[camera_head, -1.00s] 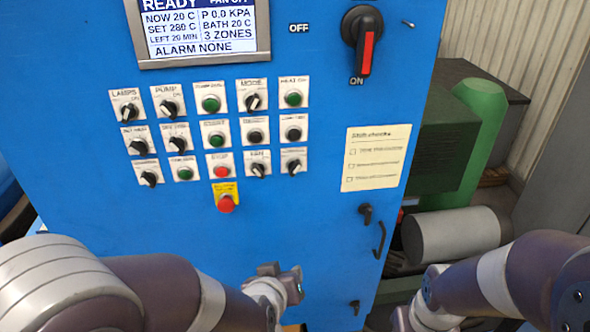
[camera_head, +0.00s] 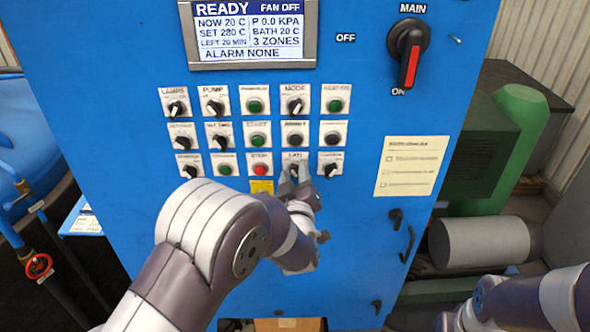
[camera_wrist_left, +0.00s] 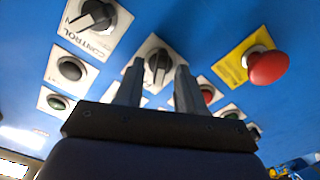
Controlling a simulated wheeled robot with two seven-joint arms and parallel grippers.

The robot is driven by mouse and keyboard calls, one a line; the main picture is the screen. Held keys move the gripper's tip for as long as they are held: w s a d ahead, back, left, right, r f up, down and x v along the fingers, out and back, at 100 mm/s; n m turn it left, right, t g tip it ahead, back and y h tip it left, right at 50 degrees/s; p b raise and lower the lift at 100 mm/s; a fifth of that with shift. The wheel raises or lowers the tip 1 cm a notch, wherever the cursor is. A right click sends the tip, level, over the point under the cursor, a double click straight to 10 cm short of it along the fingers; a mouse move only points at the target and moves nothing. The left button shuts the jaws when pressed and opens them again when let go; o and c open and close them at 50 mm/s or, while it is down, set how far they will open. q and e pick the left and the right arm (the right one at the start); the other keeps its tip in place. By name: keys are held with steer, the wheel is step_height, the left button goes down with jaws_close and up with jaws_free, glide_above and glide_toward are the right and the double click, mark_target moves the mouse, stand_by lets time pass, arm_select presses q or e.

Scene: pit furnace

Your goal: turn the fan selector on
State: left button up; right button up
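The fan selector (camera_head: 294,168) is a black knob on a white plate in the bottom row of the blue panel, with my left gripper partly over it. In the left wrist view the selector (camera_wrist_left: 158,64) sits between the two fingertips, with a gap on each side. My left gripper (camera_head: 294,181) is open, its fingers pointing at the panel; it also shows in the left wrist view (camera_wrist_left: 158,76). The display (camera_head: 254,32) reads FAN OFF. My right gripper (camera_head: 462,318) is partly in view at the bottom right edge; its fingers cannot be made out.
The red stop button (camera_head: 260,170) is just left of the fan selector, and the control selector (camera_head: 330,170) just right. A red emergency button (camera_wrist_left: 267,67) on a yellow plate is close by. The main switch (camera_head: 408,50) is at the upper right, above a paper checklist (camera_head: 411,166).

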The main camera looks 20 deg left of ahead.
arm_select(q)
steer(key=shift+w+a, duration=0.1)
steer(key=shift+w, duration=0.05)
jaws_close()
